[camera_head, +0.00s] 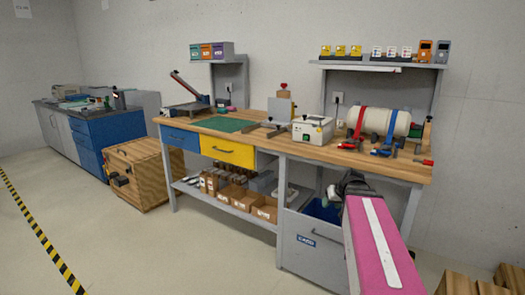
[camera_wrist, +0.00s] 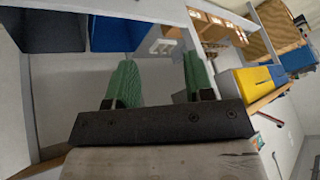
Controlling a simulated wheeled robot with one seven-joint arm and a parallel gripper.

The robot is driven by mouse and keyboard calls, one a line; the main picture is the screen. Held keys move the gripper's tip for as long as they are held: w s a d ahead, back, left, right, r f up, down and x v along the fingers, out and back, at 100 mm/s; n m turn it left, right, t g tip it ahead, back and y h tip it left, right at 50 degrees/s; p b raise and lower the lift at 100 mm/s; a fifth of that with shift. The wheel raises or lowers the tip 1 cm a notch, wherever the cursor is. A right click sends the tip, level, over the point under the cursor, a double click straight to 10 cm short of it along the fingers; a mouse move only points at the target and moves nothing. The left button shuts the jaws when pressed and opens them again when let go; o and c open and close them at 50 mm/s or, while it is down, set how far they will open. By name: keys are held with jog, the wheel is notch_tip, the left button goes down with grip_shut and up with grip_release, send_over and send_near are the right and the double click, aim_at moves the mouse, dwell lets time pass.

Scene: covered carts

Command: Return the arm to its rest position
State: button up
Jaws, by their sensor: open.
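My gripper (camera_wrist: 160,82) is open in the wrist view, its two green fingers apart with nothing between them. A plain grey surface shows behind the gap. In the head view my pink arm reaches up from the lower right. The dark wrist and my gripper (camera_head: 326,203) are at the front of the workbench (camera_head: 282,146), by the grey cabinet (camera_head: 310,250) under its right part. The fingers are small there and partly hidden by the wrist.
A blue bin (camera_wrist: 50,32) shows inside the cabinet. The bench holds a white box (camera_head: 313,129) and a clamped cream cylinder (camera_head: 378,121).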

jog(key=s+a+f+g+h, duration=0.1)
jog(key=s+a+f+g, duration=0.1)
jog(key=s+a+f, duration=0.3)
jog(key=s+a+f+g+h, duration=0.1)
jog(key=s+a+f+g, duration=0.2)
jog(key=s+a+f, duration=0.2)
jog(key=s+f, duration=0.3)
jog(key=f, duration=0.3)
jog(key=shift+s+f+m+g+h, duration=0.2)
jog(key=shift+f+m+g+h, duration=0.1)
jog(key=shift+m+h, duration=0.1)
